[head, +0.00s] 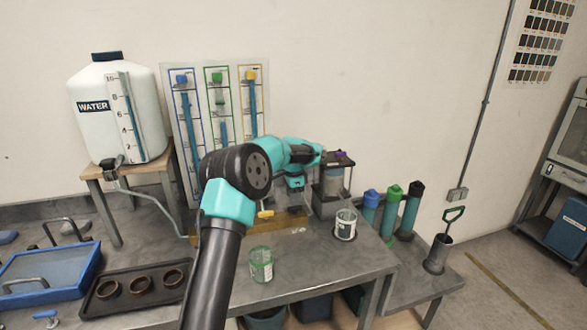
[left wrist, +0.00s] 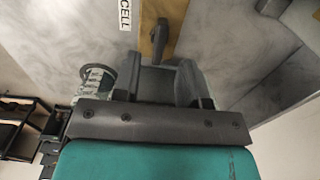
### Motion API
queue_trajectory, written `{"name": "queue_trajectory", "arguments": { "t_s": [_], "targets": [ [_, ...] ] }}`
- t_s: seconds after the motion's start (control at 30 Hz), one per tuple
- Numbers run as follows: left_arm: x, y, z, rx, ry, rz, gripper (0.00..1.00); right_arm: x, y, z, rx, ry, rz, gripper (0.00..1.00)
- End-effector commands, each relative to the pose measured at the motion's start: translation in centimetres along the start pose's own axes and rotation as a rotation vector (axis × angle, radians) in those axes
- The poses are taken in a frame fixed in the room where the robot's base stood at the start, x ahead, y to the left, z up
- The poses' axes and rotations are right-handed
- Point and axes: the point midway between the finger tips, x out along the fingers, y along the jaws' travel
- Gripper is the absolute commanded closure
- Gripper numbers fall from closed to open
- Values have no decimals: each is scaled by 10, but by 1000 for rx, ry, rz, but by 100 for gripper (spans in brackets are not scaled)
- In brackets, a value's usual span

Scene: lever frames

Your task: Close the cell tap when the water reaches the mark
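The cell (head: 332,180), a clear cylinder in a dark frame, stands right of my left gripper in the head view. Its water level and mark are too small to read. A dark tap handle (left wrist: 162,42) sits on a wooden strip beside the CELL label (left wrist: 124,15) in the left wrist view. My left gripper (head: 294,196) is over the wooden tap board (head: 262,228). In the left wrist view its fingers (left wrist: 166,72) look apart, with the handle just beyond their tips and no clear grip on it. My right gripper is not in view.
A white water tank (head: 110,125) with a blue level gauge stands at the left. A green-rimmed beaker (head: 261,265) and another beaker (head: 345,225) are on the bench. A dark tray (head: 135,288) and several capped cylinders (head: 390,212) are to the sides.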

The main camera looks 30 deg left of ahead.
Motion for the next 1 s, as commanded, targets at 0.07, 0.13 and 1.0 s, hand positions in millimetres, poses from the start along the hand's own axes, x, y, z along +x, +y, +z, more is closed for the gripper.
{"name": "queue_trajectory", "arguments": {
  "t_s": [0.07, 0.13, 1.0],
  "targets": [
    [-17, 0, 0, -1, 3, -3, 61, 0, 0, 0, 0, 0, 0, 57],
    [-30, 0, 0, -1, 3, -3, 61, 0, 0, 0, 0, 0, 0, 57],
    [-126, 0, 0, -1, 1, 0, 61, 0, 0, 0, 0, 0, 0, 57]
  ]
}}
